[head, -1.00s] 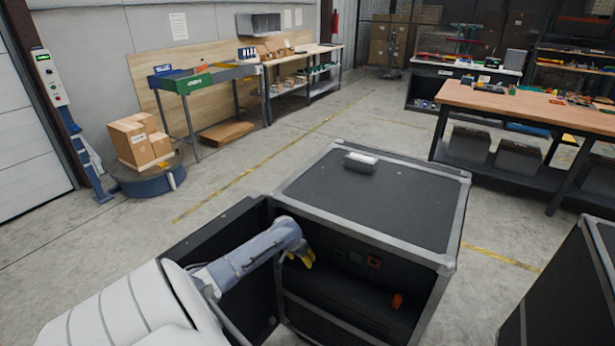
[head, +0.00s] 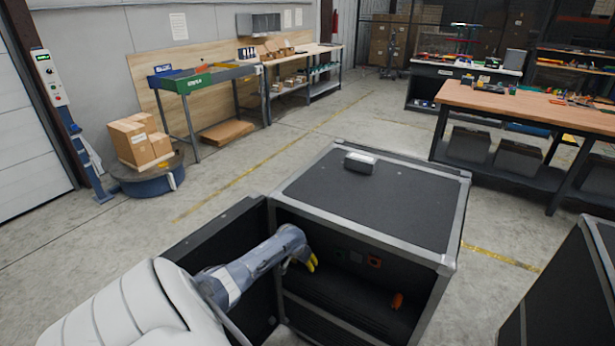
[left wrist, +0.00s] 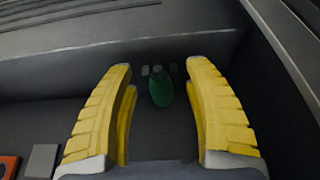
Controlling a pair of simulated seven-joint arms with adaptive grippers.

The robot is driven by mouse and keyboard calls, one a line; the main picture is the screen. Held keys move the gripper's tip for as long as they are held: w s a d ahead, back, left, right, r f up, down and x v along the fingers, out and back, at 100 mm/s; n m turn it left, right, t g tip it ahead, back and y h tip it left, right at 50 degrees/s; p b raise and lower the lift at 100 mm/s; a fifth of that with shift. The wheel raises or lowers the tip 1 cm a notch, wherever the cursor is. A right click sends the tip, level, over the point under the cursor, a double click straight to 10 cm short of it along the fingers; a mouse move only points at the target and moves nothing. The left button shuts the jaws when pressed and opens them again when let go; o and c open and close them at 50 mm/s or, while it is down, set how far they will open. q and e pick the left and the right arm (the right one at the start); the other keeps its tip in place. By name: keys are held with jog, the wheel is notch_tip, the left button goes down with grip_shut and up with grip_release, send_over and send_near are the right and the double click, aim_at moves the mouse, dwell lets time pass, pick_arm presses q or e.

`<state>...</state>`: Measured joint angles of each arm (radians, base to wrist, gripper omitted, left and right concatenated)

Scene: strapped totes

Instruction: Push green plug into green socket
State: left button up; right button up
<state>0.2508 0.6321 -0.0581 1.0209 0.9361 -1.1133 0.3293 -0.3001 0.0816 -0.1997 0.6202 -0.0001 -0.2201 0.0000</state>
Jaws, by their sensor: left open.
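The green plug (left wrist: 160,90) shows in the left wrist view as a dark green rounded body with two small grey pieces by its far end. My left gripper (left wrist: 162,100) is open, with one yellow finger on each side of the plug and gaps between. In the head view my left gripper (head: 303,264) reaches into the open front of the black case (head: 440,300); the green plug cannot be made out there. I cannot identify the green socket in either view. My right gripper is in neither view.
An orange socket (head: 375,262) is on the case's inner back wall, with dark squares beside it. An orange plug (head: 397,300) is lower inside. A small grey box (head: 360,162) sits on top.

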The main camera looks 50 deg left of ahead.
pick_arm(q)
grip_shut()
dwell(0.4)
jog(key=shift+r, duration=0.1)
jog(key=shift+r, duration=0.55)
notch_tip(320, 180, up, 3)
jog(key=shift+f, duration=0.2)
jog(key=s+d, duration=0.2)
jog(key=s, duration=0.6)
jog(key=s+d, duration=0.3)
jog(key=s, duration=0.6)
jog(key=shift+d+f, duration=0.15)
jog(key=shift+f, duration=0.05)
jog(key=shift+s, duration=0.1)
